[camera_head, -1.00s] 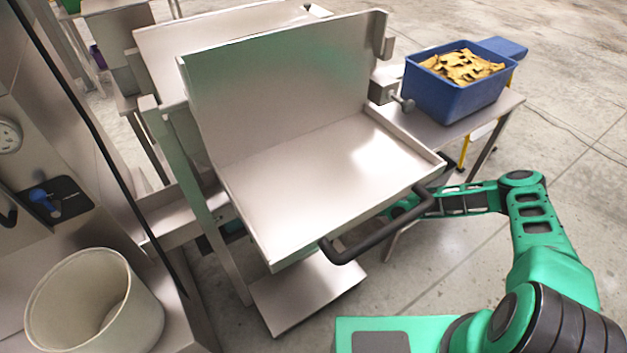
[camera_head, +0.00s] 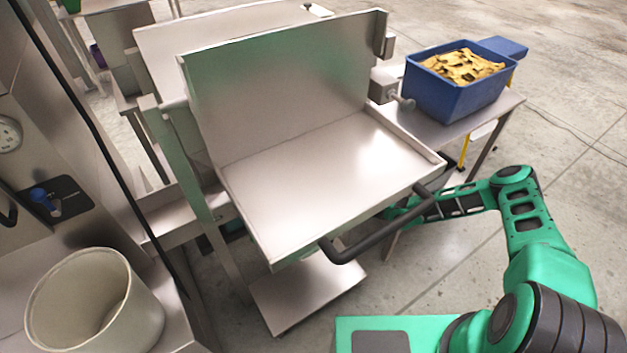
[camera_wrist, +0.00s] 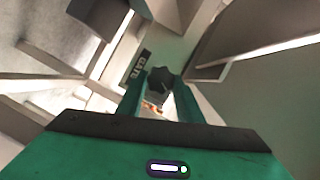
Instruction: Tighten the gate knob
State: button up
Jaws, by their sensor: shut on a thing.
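The black gate knob (camera_wrist: 160,76) shows in the wrist view, beside a dark label reading "GATE" (camera_wrist: 140,66) on a pale metal face. My gripper (camera_wrist: 157,92) has its two green fingers on either side of the knob and is shut on it. In the head view my arm reaches under the right side of the steel tray (camera_head: 325,185), so my gripper and the knob are hidden there.
A black bar handle (camera_head: 375,238) sticks out from the tray's front edge, close to my arm. A blue bin (camera_head: 440,98) of yellowish pieces stands on a side table at the right. A pale bucket (camera_head: 140,310) stands at lower left. Floor at the right is open.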

jog(key=m+y, duration=0.1)
jog(key=m, duration=0.1)
jog(key=f+m+t+y, duration=0.1)
jog(key=m, duration=0.2)
jog(key=shift+d, duration=0.15)
jog(key=shift+m, duration=0.3)
dwell(0.4)
jog(key=o, duration=1)
jog(key=shift+o, duration=0.2)
jog(key=shift+r, duration=0.1)
jog(key=v, duration=1)
jog(key=shift+s+d, duration=0.15)
jog(key=shift+d, duration=0.2)
